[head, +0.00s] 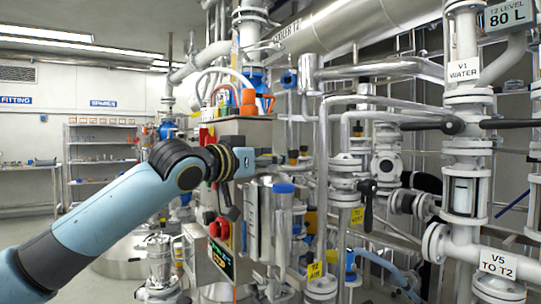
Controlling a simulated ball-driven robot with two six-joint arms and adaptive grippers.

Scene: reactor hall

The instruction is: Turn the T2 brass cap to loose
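My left arm comes in from the left, and its gripper (268,160) points right in front of the pipework. The fingers are small and seen from behind and the side, so I cannot tell whether they are open or shut. Just right of the fingertips are small dark fittings (293,157) with orange-brown bits. I cannot make out for sure which part is the T2 brass cap, or whether the gripper touches anything. Yellow tags read T2 VENT (357,215) and T2 AIR (314,270). My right gripper is not in view.
A control box with a red button (219,229) stands behind and below my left wrist. A steel cylinder with a blue cap (284,188) stands below the gripper. Dense pipes and the V1 WATER valve line (465,110) fill the right. Shelves (100,160) stand far left.

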